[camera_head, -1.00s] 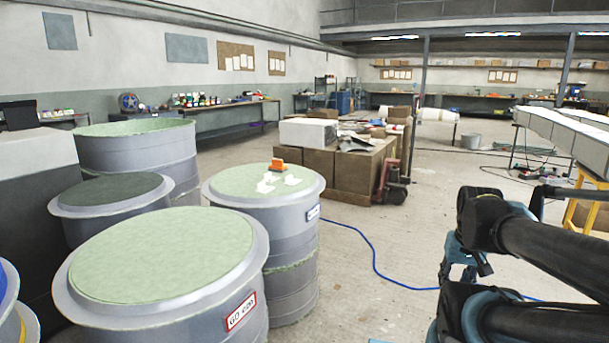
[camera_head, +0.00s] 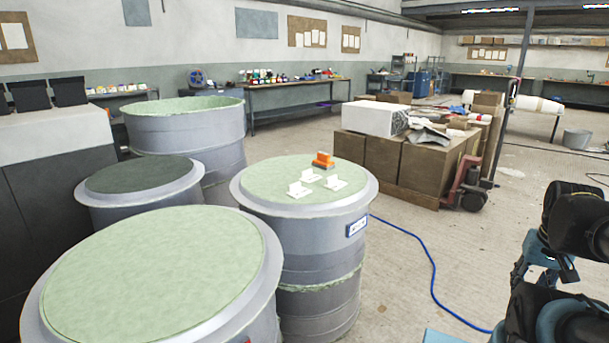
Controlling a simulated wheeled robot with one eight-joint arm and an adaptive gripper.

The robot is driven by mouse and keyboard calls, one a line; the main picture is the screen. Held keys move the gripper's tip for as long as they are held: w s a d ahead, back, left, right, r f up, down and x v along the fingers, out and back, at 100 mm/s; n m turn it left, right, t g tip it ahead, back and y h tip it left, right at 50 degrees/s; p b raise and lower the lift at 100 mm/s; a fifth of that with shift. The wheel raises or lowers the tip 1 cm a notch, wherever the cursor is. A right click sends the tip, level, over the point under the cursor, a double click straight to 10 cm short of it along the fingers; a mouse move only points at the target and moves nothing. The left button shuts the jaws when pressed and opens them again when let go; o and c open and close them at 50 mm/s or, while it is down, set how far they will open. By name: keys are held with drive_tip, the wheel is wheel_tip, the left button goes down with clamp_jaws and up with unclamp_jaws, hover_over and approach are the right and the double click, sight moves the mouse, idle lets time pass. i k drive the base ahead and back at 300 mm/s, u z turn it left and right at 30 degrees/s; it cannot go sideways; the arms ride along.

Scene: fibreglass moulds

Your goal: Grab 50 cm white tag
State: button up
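Three small white tags lie or stand on the pale green top of a grey drum (camera_head: 290,226): a left tag (camera_head: 299,190), a back tag (camera_head: 310,176) and a right tag (camera_head: 335,183). Each seems to have a flat base with an upright part. Any size marking on them is too small to read. An orange block-like thing with a dark underside (camera_head: 323,160) sits behind them on the same drum top. My arm's black and teal parts fill the lower right, apart from the drum. I cannot make out gripper fingers there.
A large green-topped drum (camera_head: 262,270) stands in front, with a dark-topped drum (camera_head: 143,178) and an open drum (camera_head: 184,142) behind. A blue hose (camera_head: 432,262) crosses the floor. Brown boxes (camera_head: 420,168) stand beyond; the floor between them and the drums is mostly clear.

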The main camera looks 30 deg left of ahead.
sight(307, 176)
drive_tip(key=u, duration=0.6)
drive_tip(key=i, duration=1.15)
drive_tip(key=u, duration=0.75)
